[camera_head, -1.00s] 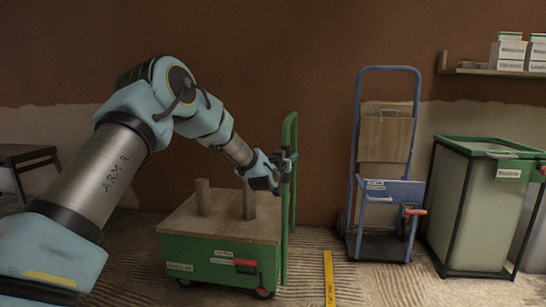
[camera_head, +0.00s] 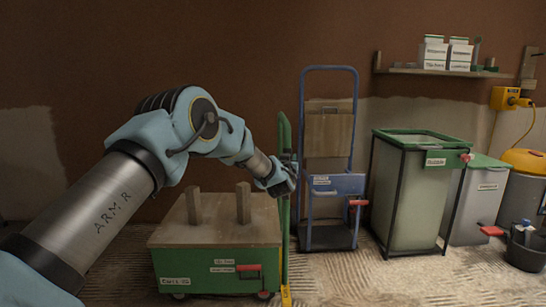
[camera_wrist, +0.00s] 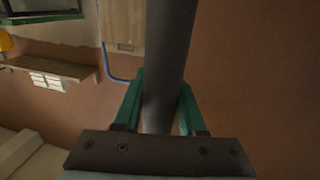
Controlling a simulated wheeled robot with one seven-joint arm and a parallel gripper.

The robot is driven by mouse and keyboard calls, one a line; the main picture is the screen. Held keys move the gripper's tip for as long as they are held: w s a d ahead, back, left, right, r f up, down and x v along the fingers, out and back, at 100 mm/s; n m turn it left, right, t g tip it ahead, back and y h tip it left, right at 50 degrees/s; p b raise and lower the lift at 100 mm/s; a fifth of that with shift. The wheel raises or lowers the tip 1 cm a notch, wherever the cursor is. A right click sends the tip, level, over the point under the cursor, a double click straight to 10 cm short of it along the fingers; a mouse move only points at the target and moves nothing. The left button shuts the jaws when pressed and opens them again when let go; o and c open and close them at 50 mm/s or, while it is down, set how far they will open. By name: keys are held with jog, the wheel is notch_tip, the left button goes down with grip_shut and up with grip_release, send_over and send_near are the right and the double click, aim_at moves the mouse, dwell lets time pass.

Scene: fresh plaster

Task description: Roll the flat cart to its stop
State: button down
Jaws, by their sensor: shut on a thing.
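The flat cart (camera_head: 215,266) is a low green cart with a wooden deck, two short wooden posts and a red lever on its front side. Its tall green push handle (camera_head: 285,240) stands upright at the right end. My gripper (camera_head: 288,172) is shut on this handle, at upper-middle height. In the wrist view, the handle's upright bar (camera_wrist: 168,60) runs between my two green fingers (camera_wrist: 163,105). A yellow strip (camera_head: 286,296) lies on the floor at the cart's front right corner, partly cut by the picture edge. I cannot tell whether the cart touches it.
A blue hand truck (camera_head: 330,185) stands against the wall just right of the handle. Further right are a green-rimmed bin (camera_head: 405,195), a second bin (camera_head: 478,205), and a black bucket (camera_head: 525,250). A shelf (camera_head: 440,71) with white boxes hangs above. Ridged floor in front is clear.

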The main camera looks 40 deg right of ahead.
jog(key=s+d+p, duration=0.1)
jog(key=s+d, duration=0.2)
jog(key=shift+s+d, duration=0.2)
jog(key=shift+s+r, duration=0.1)
dwell(0.3)
jog(key=c, duration=0.5)
grip_release()
jog(key=shift+d, duration=0.1)
jog(key=p+v, duration=0.1)
jog(key=v, duration=0.9)
jog(key=shift+a+p, duration=0.4)
jog(key=shift+s, duration=0.1)
